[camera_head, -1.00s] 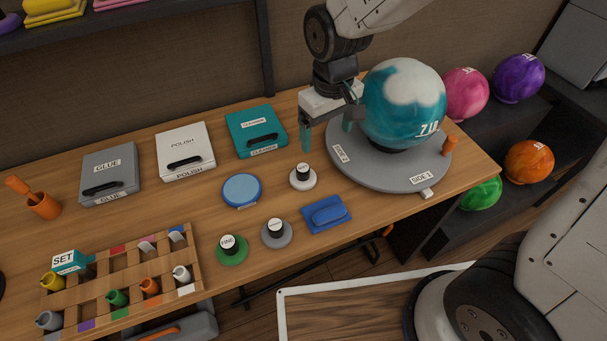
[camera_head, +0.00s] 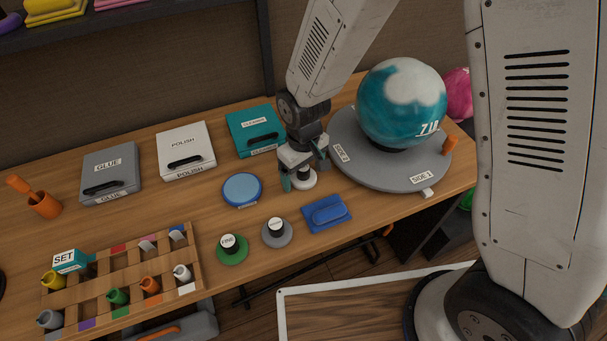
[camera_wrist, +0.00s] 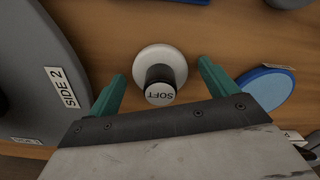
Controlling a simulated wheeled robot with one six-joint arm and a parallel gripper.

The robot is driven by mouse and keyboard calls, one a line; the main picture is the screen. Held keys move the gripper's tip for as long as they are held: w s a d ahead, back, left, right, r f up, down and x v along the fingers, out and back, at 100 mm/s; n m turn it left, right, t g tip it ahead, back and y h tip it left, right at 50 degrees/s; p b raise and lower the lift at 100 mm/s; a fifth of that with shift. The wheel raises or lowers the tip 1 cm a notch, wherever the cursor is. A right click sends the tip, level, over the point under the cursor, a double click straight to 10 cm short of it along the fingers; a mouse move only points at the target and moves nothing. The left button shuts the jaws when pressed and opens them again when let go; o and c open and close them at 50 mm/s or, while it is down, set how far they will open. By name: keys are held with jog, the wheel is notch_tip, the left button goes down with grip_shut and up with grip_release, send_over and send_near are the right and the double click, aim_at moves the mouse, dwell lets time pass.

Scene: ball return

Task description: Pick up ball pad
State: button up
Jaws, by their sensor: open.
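Several round ball pads with black knobs lie on the table. The white soft pad (camera_head: 304,181) is under my gripper (camera_head: 303,180), partly hidden by it. In the wrist view the soft pad (camera_wrist: 159,72) shows its white disc and labelled knob, between and just beyond the open teal fingers of my gripper (camera_wrist: 160,85), with gaps on both sides. The green fine pad (camera_head: 232,250) and the grey pad (camera_head: 277,236) lie nearer the table's front. A teal and white ball (camera_head: 400,102) rests on a grey turntable (camera_head: 370,170) to the right.
A round blue disc (camera_head: 242,189) and a blue block (camera_head: 326,212) lie near the soft pad. A teal case (camera_head: 255,128), a white polish case (camera_head: 185,150) and a grey glue case (camera_head: 110,172) stand behind. A wooden rack (camera_head: 125,270) holds small bottles at front left.

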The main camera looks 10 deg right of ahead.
jog(key=c, duration=1.1)
jog(key=shift+o, duration=0.2)
notch_tip(320, 180, up, 9)
jog(key=shift+r, duration=0.5)
jog(key=shift+o, duration=0.4)
